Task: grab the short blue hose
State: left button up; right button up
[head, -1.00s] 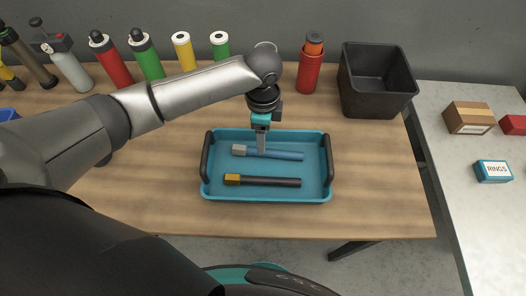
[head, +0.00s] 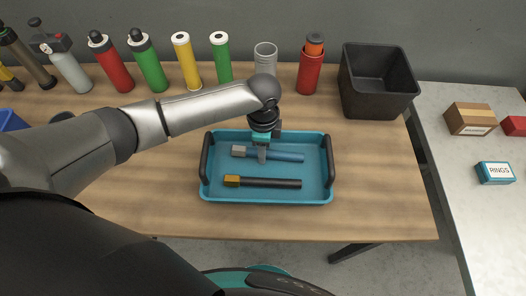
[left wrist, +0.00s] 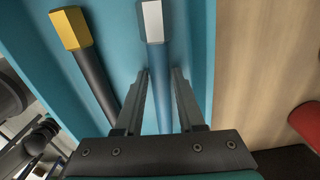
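The short blue hose (head: 288,156), with a grey end piece (head: 239,151), lies in the teal tray (head: 318,196), in its far half. My left gripper (head: 262,160) points down over the hose, near its grey end. In the left wrist view its two fingers (left wrist: 161,74) stand one on each side of the blue hose (left wrist: 163,95), with a small gap showing, so it looks open. A black hose with a yellow end (head: 270,183) lies in the near half of the tray, apart from the gripper. My right gripper is not in view.
Upright bottles and tubes stand along the back of the table, with a red holder (head: 309,74) and a black bin (head: 378,100) at the back right. The tray has black handles at both ends. The table right of the tray (head: 380,180) is clear.

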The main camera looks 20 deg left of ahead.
pick_arm(q)
grip_shut()
dwell(0.4)
